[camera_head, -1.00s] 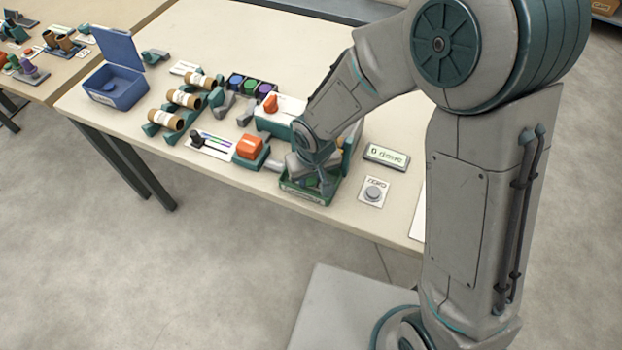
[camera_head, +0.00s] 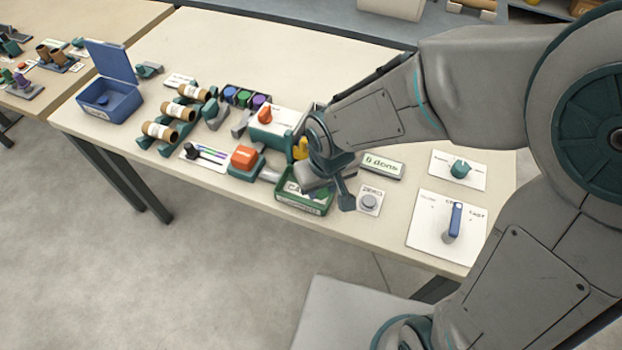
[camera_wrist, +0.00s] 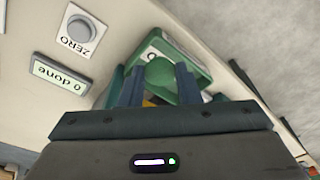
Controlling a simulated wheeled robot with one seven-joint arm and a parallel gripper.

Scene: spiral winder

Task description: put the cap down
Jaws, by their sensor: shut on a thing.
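My gripper (camera_wrist: 157,88) is shut on a round green cap (camera_wrist: 160,71), which shows between the two fingers in the wrist view. Behind it is a green tray (camera_wrist: 195,50) with a white label. The held cap cannot be made out in the head view. How high the cap is above the tray is hard to tell.
A ZERO button (camera_head: 369,202) and a "0 done" display (camera_head: 381,164) stand right of the tray. An orange block (camera_head: 245,156) stands on its left. A panel with a blue lever (camera_head: 454,220) is at the right. The back of the table is clear.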

